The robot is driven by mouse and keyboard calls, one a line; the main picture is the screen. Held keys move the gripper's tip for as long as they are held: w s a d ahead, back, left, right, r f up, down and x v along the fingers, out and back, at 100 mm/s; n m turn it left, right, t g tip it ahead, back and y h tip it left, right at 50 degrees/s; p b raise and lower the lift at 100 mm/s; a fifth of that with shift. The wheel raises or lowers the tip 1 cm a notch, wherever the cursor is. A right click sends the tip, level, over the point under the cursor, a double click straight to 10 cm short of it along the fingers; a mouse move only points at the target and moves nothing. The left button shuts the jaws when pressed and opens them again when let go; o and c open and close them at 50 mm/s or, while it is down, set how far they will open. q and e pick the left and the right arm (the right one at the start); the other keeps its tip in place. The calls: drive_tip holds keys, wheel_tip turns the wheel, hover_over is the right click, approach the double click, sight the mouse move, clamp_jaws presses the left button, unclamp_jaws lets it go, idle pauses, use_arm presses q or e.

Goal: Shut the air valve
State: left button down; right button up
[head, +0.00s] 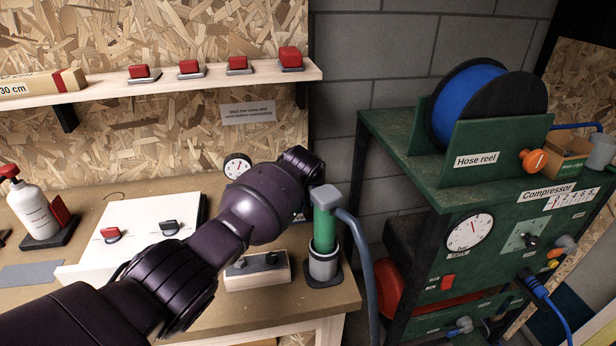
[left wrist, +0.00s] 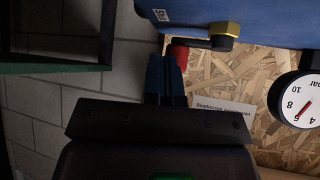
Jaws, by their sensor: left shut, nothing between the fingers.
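In the left wrist view a red part (left wrist: 180,52) sits beside a brass fitting (left wrist: 222,38) under a blue body (left wrist: 250,14). It may be the air valve's handle, but most of it is hidden and I cannot tell how it is turned. My left gripper (left wrist: 164,62) is shut and empty. Its fingertips are close to the red part; I cannot tell if they touch. In the head view my left arm reaches over the bench to the wall, and my wrist hides the fingers and the fitting. My right gripper is in neither view.
A round gauge (head: 237,166) is left of my wrist. A green cylinder (head: 323,228) with a grey hose stands close below it. The white panel (head: 140,232) and switch block (head: 257,270) lie under my arm. The green compressor rack (head: 405,150) is at right.

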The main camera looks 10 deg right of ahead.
use_arm(q)
drive_tip(key=shift+s+a+r+p, duration=0.1)
drive_tip(key=shift+s+r+p, duration=0.2)
drive_tip(key=shift+r+p, duration=0.2)
drive_tip(key=p+v, duration=0.2)
drive_tip(key=v, duration=0.7)
drive_tip(key=shift+s, duration=0.3)
drive_tip(key=shift+a+r, duration=0.1)
drive_tip(key=shift+r, duration=0.1)
